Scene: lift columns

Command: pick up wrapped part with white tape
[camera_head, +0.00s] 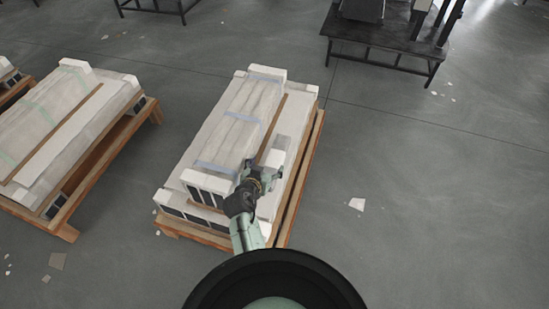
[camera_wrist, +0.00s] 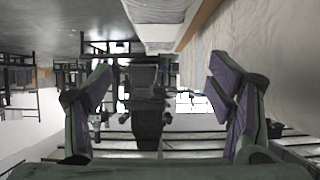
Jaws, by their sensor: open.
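In the head view, a long wrapped part (camera_head: 240,112) lies on the upper layer of the middle pallet stack, in cloudy film with pale bluish-white bands across it. A small white block-like piece (camera_head: 284,147) is just beyond my gripper (camera_head: 265,176), which is low over the right side of the stack, beside the wrapped part's near end. In the wrist view, my gripper (camera_wrist: 160,82) is open, with no object between its fingers. A pale wrapped surface (camera_wrist: 252,42) fills the upper right there. I cannot tell which piece has the white tape.
The middle wooden pallet (camera_head: 300,190) stands on the grey floor. Another loaded pallet (camera_head: 72,215) is at the left. A dark metal table (camera_head: 385,42) stands at the back right. Light scraps (camera_head: 357,204) lie on the floor, which is largely clear to the right.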

